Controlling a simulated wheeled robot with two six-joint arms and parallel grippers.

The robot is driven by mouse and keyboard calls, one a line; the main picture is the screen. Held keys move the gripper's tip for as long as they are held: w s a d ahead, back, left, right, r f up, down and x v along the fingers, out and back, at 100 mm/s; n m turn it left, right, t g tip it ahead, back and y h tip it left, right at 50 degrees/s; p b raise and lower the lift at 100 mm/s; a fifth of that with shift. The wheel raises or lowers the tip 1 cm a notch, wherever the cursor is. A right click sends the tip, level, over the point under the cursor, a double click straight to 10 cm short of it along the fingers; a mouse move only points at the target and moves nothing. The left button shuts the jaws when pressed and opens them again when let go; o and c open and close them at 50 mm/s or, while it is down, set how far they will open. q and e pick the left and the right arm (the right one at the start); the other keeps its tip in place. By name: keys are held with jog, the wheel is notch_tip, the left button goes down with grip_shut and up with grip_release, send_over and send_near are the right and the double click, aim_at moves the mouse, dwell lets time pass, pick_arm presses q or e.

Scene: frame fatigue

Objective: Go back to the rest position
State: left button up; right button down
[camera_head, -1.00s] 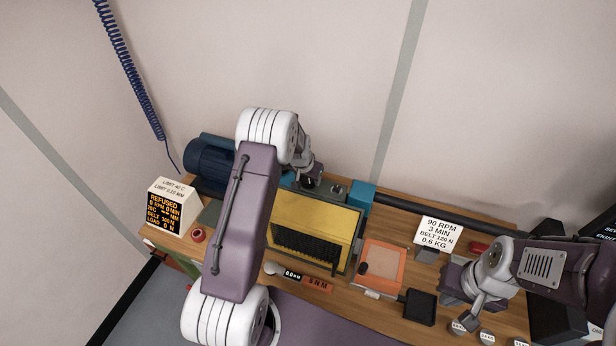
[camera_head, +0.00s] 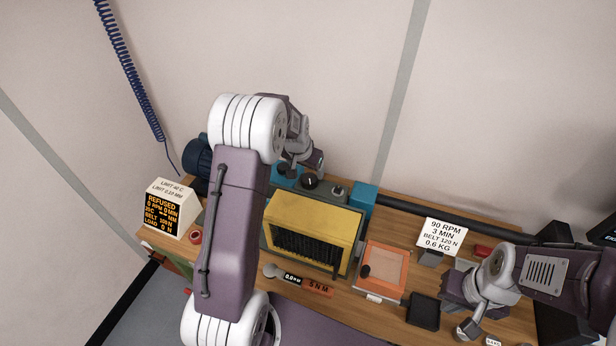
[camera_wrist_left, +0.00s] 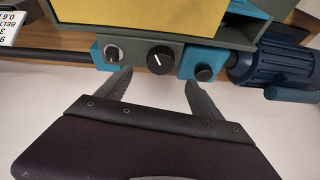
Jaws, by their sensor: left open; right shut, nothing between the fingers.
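My left arm crosses the middle of the head view. Its gripper (camera_head: 316,168) hangs above the back edge of the bench machine, partly hidden by the wrist. In the left wrist view its two fingers (camera_wrist_left: 160,85) are spread and empty, in front of a black knob (camera_wrist_left: 160,59) on the machine's grey panel. My right gripper (camera_head: 468,328) is low at the right of the head view, shut and empty, pointing down over the bench front. Its tips are small and hard to make out.
The machine has a yellow guard (camera_head: 318,222). A blue motor (camera_wrist_left: 272,65) and a dark shaft (camera_head: 410,207) flank it. A display box (camera_head: 165,211) reads REFUSED. An orange-framed tray (camera_head: 382,270), a black tray (camera_head: 423,312) and a white sign (camera_head: 441,236) crowd the bench.

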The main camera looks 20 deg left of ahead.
pick_arm(q)
jog(key=shift+s+r, duration=0.15)
jog(key=shift+r, duration=0.2)
jog(key=s+d+r+g, duration=0.1)
jog(key=s+d, duration=0.4)
jog(key=s, duration=0.7)
jog(key=s+d+g, duration=0.1)
jog(key=s+d, duration=0.3)
jog(key=s, duration=0.7)
notch_tip(320, 180, down, 18)
jog(key=s+g+b, duration=0.1)
jog(key=s+b, duration=0.1)
jog(key=b, duration=1.5)
jog(key=shift+d+n+h, duration=0.25)
jog(key=shift+n+h, duration=0.05)
jog(key=shift+n, duration=0.1)
